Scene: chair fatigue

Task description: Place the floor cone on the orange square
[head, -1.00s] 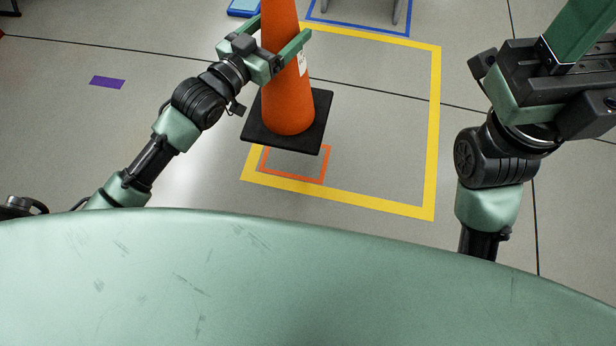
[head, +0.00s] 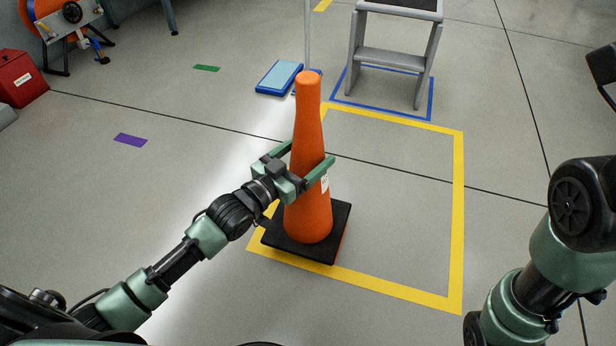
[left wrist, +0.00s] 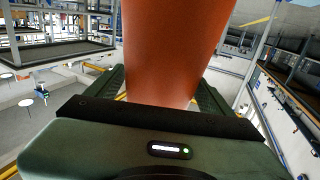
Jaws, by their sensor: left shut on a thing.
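The orange floor cone (head: 308,205) stands upright with its square black base (head: 305,243) over the near left corner of a yellow floor outline. My left gripper (head: 306,178) is shut around the cone's middle. In the left wrist view the orange cone body (left wrist: 172,50) fills the space between the fingers. The orange square is almost wholly hidden under the base; only a thin orange strip (head: 345,238) shows at the base's right edge. I cannot tell if the base touches the floor. My right arm shows at the right edge; its fingers are out of view.
The yellow outline (head: 459,200) encloses clear floor right of the cone. Behind stand a grey step stool (head: 392,58) in a blue outline and a blue flat box (head: 278,77). A red box (head: 20,80) is far left. Purple (head: 130,140) and green (head: 207,68) marks lie on open floor.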

